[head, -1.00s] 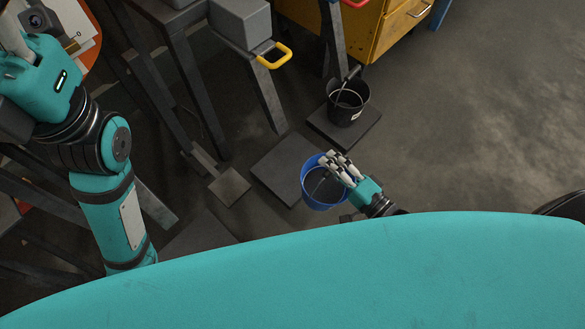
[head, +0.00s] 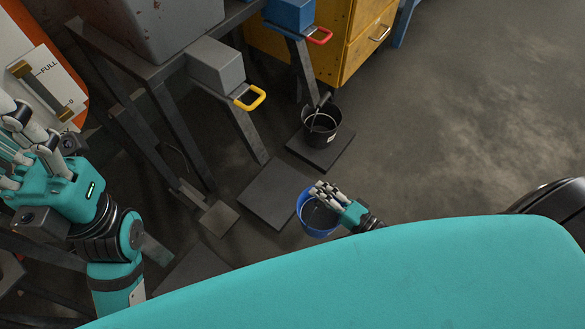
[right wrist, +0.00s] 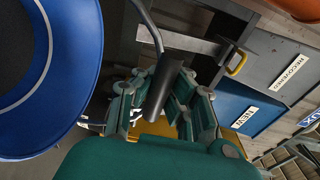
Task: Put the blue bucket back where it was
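The blue bucket (head: 316,231) is low in the middle of the head view, mouth upward, right of an empty dark square slab (head: 268,196). My right gripper (head: 322,190) is over its rim, its fingers partly covering the mouth. In the right wrist view the bucket (right wrist: 78,60) fills the left side. A dark handle grip (right wrist: 162,88) lies between the fingers, which look closed around it. Whether the bucket's bottom touches the floor is hidden. My left gripper (head: 22,140) is at the far left, fingers extended, apparently empty.
A black bucket (head: 318,136) stands on another slab (head: 338,150) just beyond. A metal rack (head: 172,120) with a grey box (head: 215,62) and blue box (head: 290,14) is at the left. A yellow cabinet (head: 345,50) stands behind. The floor (head: 460,120) at right is clear.

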